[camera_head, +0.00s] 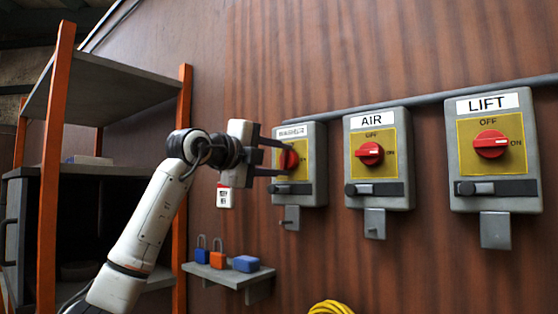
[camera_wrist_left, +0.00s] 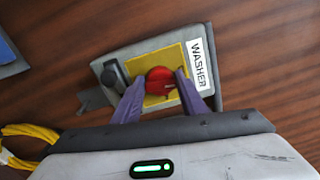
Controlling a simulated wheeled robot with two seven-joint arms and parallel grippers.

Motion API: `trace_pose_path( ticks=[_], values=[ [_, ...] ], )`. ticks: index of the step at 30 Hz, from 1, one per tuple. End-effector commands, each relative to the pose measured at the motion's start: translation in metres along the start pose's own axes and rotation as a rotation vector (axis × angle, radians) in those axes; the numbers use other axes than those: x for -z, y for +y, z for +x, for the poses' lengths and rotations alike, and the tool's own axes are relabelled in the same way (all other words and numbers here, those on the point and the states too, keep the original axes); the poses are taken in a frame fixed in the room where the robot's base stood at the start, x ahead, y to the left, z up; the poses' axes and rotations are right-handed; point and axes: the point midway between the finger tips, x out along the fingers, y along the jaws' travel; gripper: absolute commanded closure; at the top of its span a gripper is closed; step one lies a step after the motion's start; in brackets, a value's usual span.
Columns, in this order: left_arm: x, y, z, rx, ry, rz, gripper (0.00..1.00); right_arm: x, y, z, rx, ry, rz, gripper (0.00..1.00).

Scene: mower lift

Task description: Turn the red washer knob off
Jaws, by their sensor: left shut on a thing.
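The red washer knob (camera_head: 289,160) sits on the yellow plate of the leftmost grey switch box (camera_head: 315,185) in the head view. My left gripper (camera_head: 280,158) comes in from the left with its fingers at the knob. In the left wrist view the red knob (camera_wrist_left: 160,80) lies between the two purple-looking fingertips of my left gripper (camera_wrist_left: 158,92), beside the WASHER label (camera_wrist_left: 203,64). The gripper is shut on the knob. The knob's pointer is hard to make out. My right gripper is not in view.
AIR (camera_head: 380,158) and LIFT (camera_head: 495,150) switch boxes stand to the right on the wood wall. A small shelf (camera_head: 245,276) with padlocks is below. An orange-post rack (camera_head: 58,150) stands left. A yellow coil (camera_head: 330,307) hangs low.

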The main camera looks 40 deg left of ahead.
Motion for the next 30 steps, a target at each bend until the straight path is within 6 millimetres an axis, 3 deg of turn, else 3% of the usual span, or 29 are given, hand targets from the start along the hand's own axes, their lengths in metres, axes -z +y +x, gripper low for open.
trace_pose_path(
  ticks=[12,28,29,30],
  values=[
    [0.0004,0.0017,0.0003,-0.002,0.001,-0.171,0.84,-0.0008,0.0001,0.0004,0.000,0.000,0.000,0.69],
    [0.0004,0.0017,0.0003,-0.002,0.001,-0.192,0.84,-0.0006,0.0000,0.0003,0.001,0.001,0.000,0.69],
    [0.0004,0.0017,0.0003,-0.002,0.001,-0.192,0.57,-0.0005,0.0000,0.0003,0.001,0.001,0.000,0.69],
    [0.0004,0.0017,0.0002,-0.002,0.001,-0.191,0.50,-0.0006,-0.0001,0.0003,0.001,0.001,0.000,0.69]
  ],
)
